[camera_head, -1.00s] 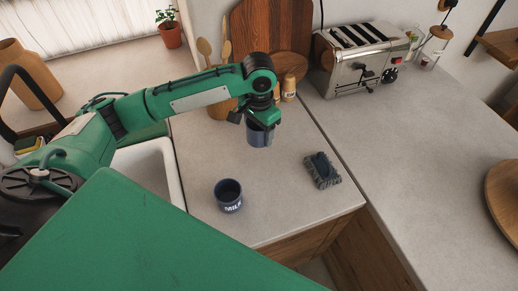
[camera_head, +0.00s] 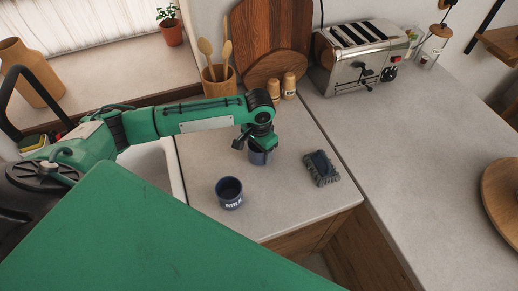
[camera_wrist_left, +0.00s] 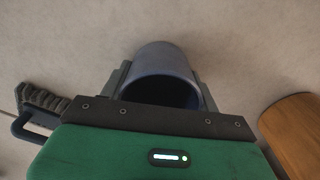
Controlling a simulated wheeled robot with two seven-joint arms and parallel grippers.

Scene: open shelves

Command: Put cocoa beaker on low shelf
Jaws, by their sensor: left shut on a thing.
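My left gripper (camera_head: 258,143) is shut on a dark blue beaker (camera_head: 259,157) over the counter, between the sink and the cloth. In the left wrist view the beaker (camera_wrist_left: 165,62) sits between the two fingers, its dark opening partly hidden by the gripper body. Its label does not show, so I cannot read whether it is the cocoa one. I cannot tell if its base touches the counter. A second dark blue beaker (camera_head: 229,193), marked MILK, stands upright nearer the front edge. My right gripper is not in view. I cannot pick out the low shelf.
A grey-blue folded cloth or brush (camera_head: 322,169) lies right of the held beaker. Behind stand a spoon crock (camera_head: 218,82), two wooden shakers (camera_head: 289,86), boards (camera_head: 268,40) and a toaster (camera_head: 355,58). A wooden shelf (camera_head: 499,46) is at upper right. The right counter is mostly clear.

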